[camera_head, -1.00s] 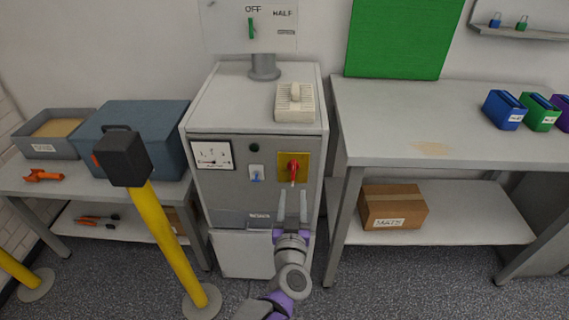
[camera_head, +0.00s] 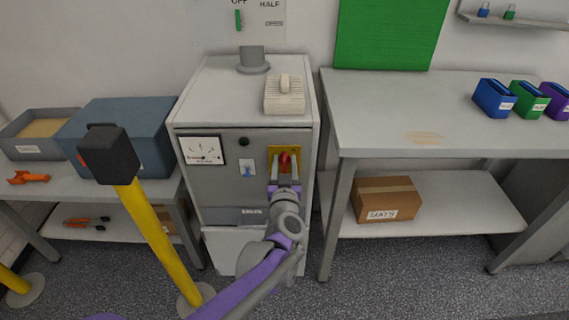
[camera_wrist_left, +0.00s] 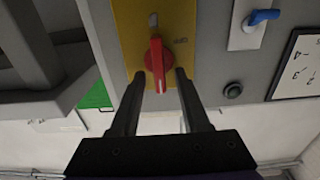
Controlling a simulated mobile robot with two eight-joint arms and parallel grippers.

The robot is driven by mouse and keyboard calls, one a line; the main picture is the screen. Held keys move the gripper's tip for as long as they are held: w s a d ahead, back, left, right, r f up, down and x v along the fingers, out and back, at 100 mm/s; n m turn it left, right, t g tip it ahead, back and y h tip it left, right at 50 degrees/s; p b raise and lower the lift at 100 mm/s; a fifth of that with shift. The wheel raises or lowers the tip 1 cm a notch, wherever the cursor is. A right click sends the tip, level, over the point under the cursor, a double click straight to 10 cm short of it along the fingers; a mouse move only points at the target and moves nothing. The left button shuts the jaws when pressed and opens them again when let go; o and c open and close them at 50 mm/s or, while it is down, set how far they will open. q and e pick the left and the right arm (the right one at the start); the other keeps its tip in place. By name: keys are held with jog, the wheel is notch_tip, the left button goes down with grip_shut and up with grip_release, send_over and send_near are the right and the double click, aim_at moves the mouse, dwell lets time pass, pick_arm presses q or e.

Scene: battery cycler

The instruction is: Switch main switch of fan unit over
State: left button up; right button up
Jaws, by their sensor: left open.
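The fan unit is a grey cabinet (camera_head: 216,174) in the middle of the head view. Its main switch is a red rotary handle (camera_head: 285,162) on a yellow plate (camera_head: 272,152) at the upper right of the front. In the left wrist view the red handle (camera_wrist_left: 156,64) stands on the yellow plate (camera_wrist_left: 127,32). My left gripper (camera_head: 285,172) is at the plate; in the wrist view its open fingers (camera_wrist_left: 157,78) lie on either side of the handle's end. I cannot tell whether they touch it. My right gripper is not in view.
Left of the switch are a small blue switch (camera_head: 248,170) and a dial gauge (camera_head: 201,150). A yellow post with a black head (camera_head: 108,154) stands in front of the left table. A workbench (camera_head: 385,139) stands to the right of the cabinet.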

pick_arm(q)
jog(key=shift+c, duration=0.2)
grip_shut()
dwell(0.3)
jog(key=n, duration=0.2)
jog(key=n+p, duration=0.1)
jog(key=n, duration=0.1)
jog(key=shift+a, duration=0.35)
jog(key=n, duration=0.5)
jog(key=shift+a+f+p, duration=0.2)
jog(key=shift+a+p, duration=0.05)
jog(key=shift+p, duration=0.15)
jog(key=n, duration=0.4)
jog(key=shift+a+f+n, duration=0.2)
jog(key=shift+f+n, duration=0.1)
jog(key=shift+f+n+p, duration=0.15)
jog(key=shift+n+p, duration=0.05)
jog(key=shift+n, duration=0.9)
jog(key=shift+f+n+p, duration=0.15)
jog(key=shift+n+p, duration=0.05)
jog(key=shift+n, duration=0.9)
